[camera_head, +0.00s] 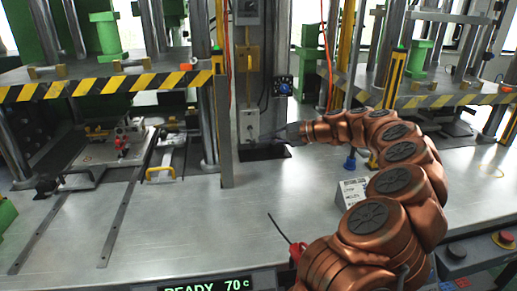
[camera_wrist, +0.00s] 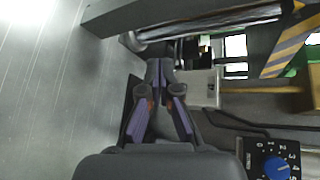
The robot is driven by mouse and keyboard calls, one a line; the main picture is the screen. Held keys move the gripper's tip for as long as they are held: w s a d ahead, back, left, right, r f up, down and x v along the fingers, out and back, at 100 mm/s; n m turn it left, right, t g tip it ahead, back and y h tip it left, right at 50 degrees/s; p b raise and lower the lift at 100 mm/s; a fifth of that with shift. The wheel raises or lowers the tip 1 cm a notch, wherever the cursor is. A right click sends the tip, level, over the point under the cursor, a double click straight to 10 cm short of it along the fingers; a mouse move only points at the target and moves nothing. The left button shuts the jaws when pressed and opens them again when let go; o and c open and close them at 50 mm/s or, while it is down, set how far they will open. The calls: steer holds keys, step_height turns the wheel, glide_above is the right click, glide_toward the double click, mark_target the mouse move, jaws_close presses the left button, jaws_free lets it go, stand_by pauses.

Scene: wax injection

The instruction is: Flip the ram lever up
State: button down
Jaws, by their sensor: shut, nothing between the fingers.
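A pale grey control box (camera_head: 249,119) sits low on the column between the two presses, with a small dark lever or knob on its face that is too small to read as up or down. The box shows in the wrist view (camera_wrist: 205,88) just right of my fingertips. My gripper (camera_head: 268,138) reaches in from the right, beside the lower part of this box. In the wrist view my gripper (camera_wrist: 158,76) is shut and empty, its fingertips together. I cannot tell whether the fingertips touch the lever, which they may partly hide.
A blue dial (camera_head: 284,88) is on the column to the right, above my gripper. Striped press edges (camera_head: 110,84) stand on both sides. A fixture with a yellow handle (camera_head: 160,174) lies left. An orange cable (camera_head: 328,60) hangs nearby.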

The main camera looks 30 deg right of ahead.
steer(key=d+f+m+t+h, duration=0.1)
steer(key=d+f+m, duration=0.1)
steer(key=d, duration=0.5)
steer(key=shift+s+d+f+t, duration=0.2)
steer(key=shift+f+t, duration=0.1)
steer(key=shift+f, duration=0.25)
steer(key=x, duration=1)
steer(key=shift+p, duration=0.3)
steer(key=shift+f, duration=0.1)
